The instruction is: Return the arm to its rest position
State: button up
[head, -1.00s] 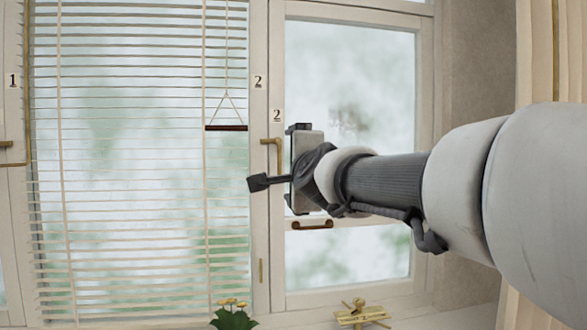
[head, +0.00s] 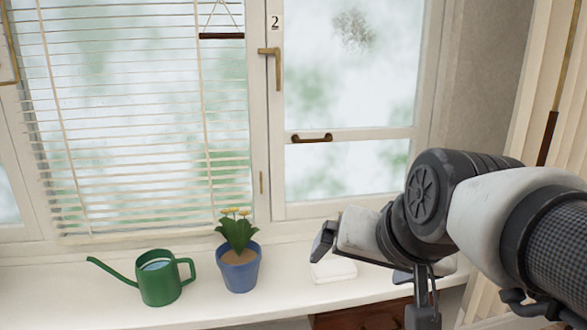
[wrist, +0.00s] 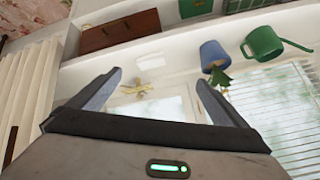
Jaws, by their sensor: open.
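My arm reaches in from the right in the head view, bent at the wrist. My gripper (head: 360,266) hangs over the windowsill, in front of the lower right window, pointing away from me. In the wrist view its two fingers (wrist: 158,77) stand wide apart, with nothing held between them. The picture there is upside down, with the sill above the window. A yellow brass-like object (wrist: 136,88) shows between the fingers; in the head view my arm hides it.
The white sill (head: 60,290) bears a green watering can (head: 160,283), a blue flowerpot (head: 240,275) and a flat white object (head: 333,269) near my gripper. A wooden drawer front (head: 360,317) is below. Curtains (head: 535,70) hang at right, blinds (head: 120,110) at left.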

jog(key=s+d+f+n+g+h, duration=0.1)
jog(key=s+d+f+n+g, duration=0.2)
jog(key=s+f, duration=0.5)
notch_tip(320, 180, up, 29)
jog(key=p, duration=2.7)
jog(key=shift+d+m+t, duration=0.3)
jog(key=shift+d, duration=0.15)
jog(key=shift+s+f, duration=0.1)
jog(key=shift+f, duration=0.05)
